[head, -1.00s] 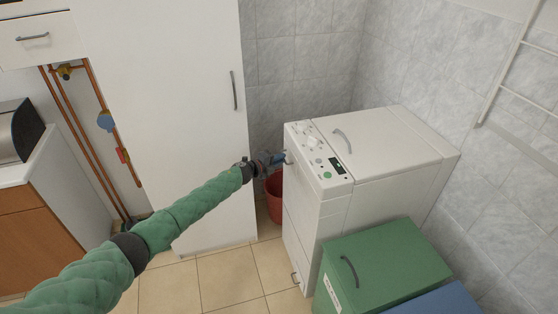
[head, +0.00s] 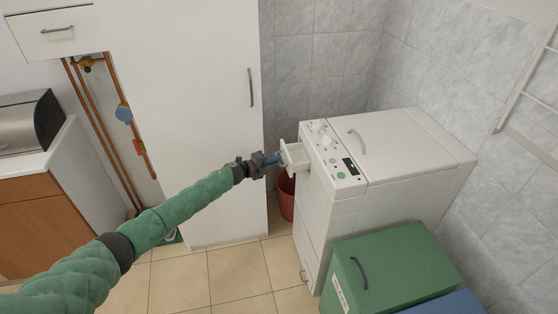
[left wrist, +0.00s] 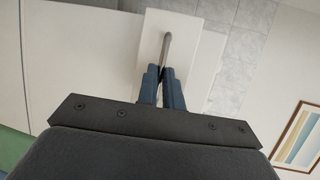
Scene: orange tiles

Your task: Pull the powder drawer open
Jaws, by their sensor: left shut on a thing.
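The white washing machine (head: 415,145) stands against the tiled wall, with its control panel (head: 335,158) on top. Its powder drawer (head: 293,156) sticks out from the upper left of the front, partly open. My left gripper (head: 272,159) is at the drawer's front. In the left wrist view the blue fingers (left wrist: 162,88) are closed on the grey drawer handle (left wrist: 166,46), with the white drawer front (left wrist: 185,22) behind it. My right gripper is not in view.
A green lidded box (head: 395,262) stands in front of the machine, with a blue one (head: 450,302) beside it. A red bucket (head: 287,195) is below the drawer. A tall white cabinet (head: 190,100) stands behind my left arm. The tiled floor (head: 235,280) is clear at the front.

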